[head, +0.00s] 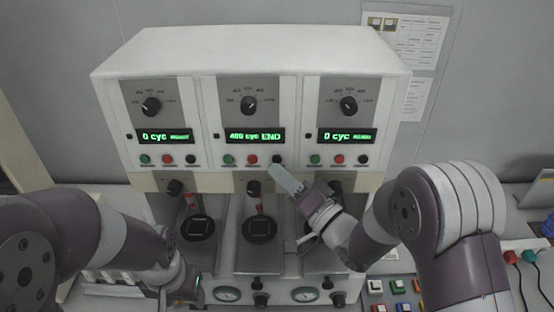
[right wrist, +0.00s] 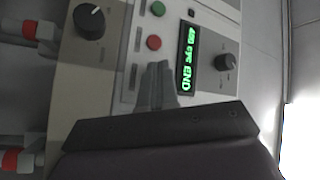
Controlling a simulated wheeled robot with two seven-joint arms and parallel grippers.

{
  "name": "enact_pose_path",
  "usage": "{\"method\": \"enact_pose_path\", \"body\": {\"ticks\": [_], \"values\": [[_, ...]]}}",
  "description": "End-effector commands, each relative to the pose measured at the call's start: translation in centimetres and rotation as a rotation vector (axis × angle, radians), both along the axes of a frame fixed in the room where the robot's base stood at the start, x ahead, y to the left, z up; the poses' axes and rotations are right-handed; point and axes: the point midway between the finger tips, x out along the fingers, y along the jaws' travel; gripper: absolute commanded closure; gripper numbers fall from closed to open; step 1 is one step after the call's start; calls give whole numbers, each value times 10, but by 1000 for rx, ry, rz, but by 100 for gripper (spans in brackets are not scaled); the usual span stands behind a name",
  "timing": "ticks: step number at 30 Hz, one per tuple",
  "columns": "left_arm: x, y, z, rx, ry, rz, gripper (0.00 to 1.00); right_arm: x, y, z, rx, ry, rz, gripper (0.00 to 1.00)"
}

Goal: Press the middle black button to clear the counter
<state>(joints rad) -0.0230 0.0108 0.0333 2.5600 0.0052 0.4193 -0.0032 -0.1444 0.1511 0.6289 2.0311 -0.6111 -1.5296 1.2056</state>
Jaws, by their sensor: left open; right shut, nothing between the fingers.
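The white tester's middle panel has a lit display (head: 255,135) reading about "400 cyc END"; it also shows in the right wrist view (right wrist: 188,58). Below it sit a green button (head: 230,160), a red button (head: 252,159) and the middle black button (head: 277,159). My right gripper (head: 277,172) is shut and empty, its fingertips just below the black button. I cannot tell whether they touch it. In the right wrist view the fingers (right wrist: 156,82) hide the black button; the red button (right wrist: 154,42) shows beside them. My left gripper (head: 188,288) is low at left, away from the panel.
The left display (head: 167,136) and right display (head: 347,135) read "0 cyc", each above its own buttons. Knobs (head: 248,105) sit above the displays. Test bays with round black plates (head: 259,229) lie below. Coloured buttons (head: 400,287) are at bottom right.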

Motion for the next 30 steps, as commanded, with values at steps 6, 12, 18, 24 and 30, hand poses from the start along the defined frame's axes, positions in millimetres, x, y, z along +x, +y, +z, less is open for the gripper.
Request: {"method": "enact_pose_path", "body": {"ticks": [6,12,18,24,30], "values": [[0,0,0,0,0,0,42,0,0,0,0,0,0,100],[0,0,0,0,0,0,42,0,0,0,0,0,0,100],[0,0,0,0,0,0,42,0,0,0,0,0,0,100],[0,0,-1,0,0,0,42,1,0,0,0,0,0,100],[0,0,-2,0,0,0,42,8,0,0,1,-1,1,100]]}}
